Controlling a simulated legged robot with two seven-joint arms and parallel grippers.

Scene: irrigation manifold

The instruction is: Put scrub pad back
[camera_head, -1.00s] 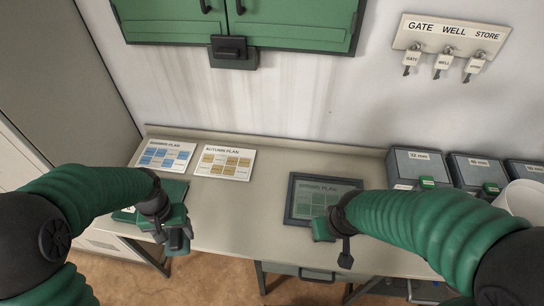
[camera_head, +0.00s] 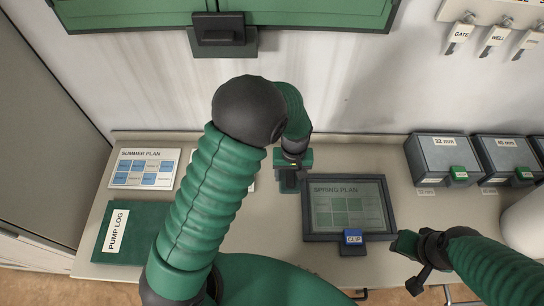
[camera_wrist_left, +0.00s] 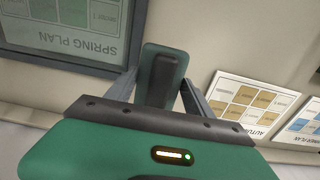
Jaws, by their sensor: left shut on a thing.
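My left gripper (camera_head: 289,188) is over the table, just left of the framed Spring Plan. In the left wrist view its two fingers close on the scrub pad (camera_wrist_left: 163,72), a small green piece with a dark raised grip. In the head view the pad is mostly hidden under the gripper. I cannot tell whether it touches the tabletop. My right gripper (camera_head: 405,245) is right of the Spring Plan frame, low over the table's front; its fingers do not show clearly.
The Summer Plan card (camera_head: 145,168) and green pump log (camera_head: 125,240) lie left. The Autumn Plan card (camera_wrist_left: 245,100) is partly behind my arm. Grey boxes (camera_head: 447,155) stand right.

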